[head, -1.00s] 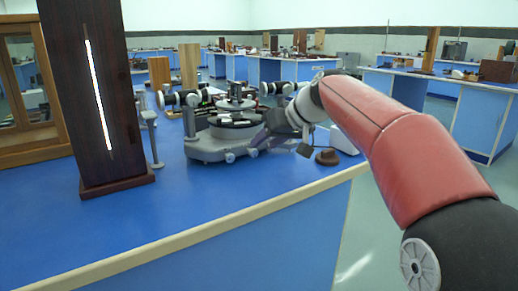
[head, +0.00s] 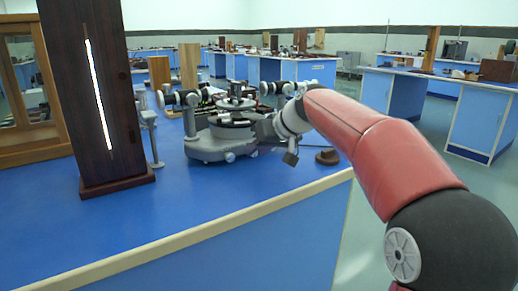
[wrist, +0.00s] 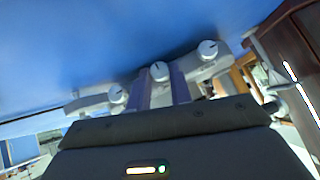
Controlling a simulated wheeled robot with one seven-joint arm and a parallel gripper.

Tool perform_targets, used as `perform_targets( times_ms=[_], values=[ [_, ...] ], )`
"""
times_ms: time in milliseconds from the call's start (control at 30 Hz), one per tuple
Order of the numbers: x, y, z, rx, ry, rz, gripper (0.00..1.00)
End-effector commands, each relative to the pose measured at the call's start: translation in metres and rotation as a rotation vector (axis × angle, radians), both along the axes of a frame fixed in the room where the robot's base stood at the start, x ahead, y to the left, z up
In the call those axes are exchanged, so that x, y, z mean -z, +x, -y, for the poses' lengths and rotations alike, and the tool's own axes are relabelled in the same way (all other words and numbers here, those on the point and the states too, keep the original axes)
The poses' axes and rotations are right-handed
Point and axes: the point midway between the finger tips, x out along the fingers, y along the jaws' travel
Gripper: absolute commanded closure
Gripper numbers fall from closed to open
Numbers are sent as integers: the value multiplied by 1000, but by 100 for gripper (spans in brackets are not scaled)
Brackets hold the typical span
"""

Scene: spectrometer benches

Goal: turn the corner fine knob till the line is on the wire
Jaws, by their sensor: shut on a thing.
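The grey spectrometer (head: 225,140) stands on the blue bench, with a round table and tubes on top and several small knobs low on its base. In the wrist view three pale round knobs with white pointer marks show along the base: one at left (wrist: 117,93), a middle knob (wrist: 160,72) and one at right (wrist: 207,49). My gripper (wrist: 161,84) has its two purple-grey fingers on either side of the middle knob and is shut on it. In the head view my gripper (head: 264,130) reaches the spectrometer's right side. I cannot make out the line or the wire.
A tall dark wooden housing (head: 70,100) with a bright slit stands at left, beside a thin metal stand (head: 152,140). A small brown object (head: 327,156) lies right of the spectrometer. The blue bench top (head: 200,200) is clear in front, up to its pale edge.

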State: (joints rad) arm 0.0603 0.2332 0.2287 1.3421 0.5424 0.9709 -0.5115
Motion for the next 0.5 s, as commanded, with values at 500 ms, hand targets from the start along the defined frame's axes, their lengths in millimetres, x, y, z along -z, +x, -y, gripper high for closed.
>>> perform_targets(
  times_ms=[500],
  values=[
    [2,2,4,1,150,-102,100]
  ],
)
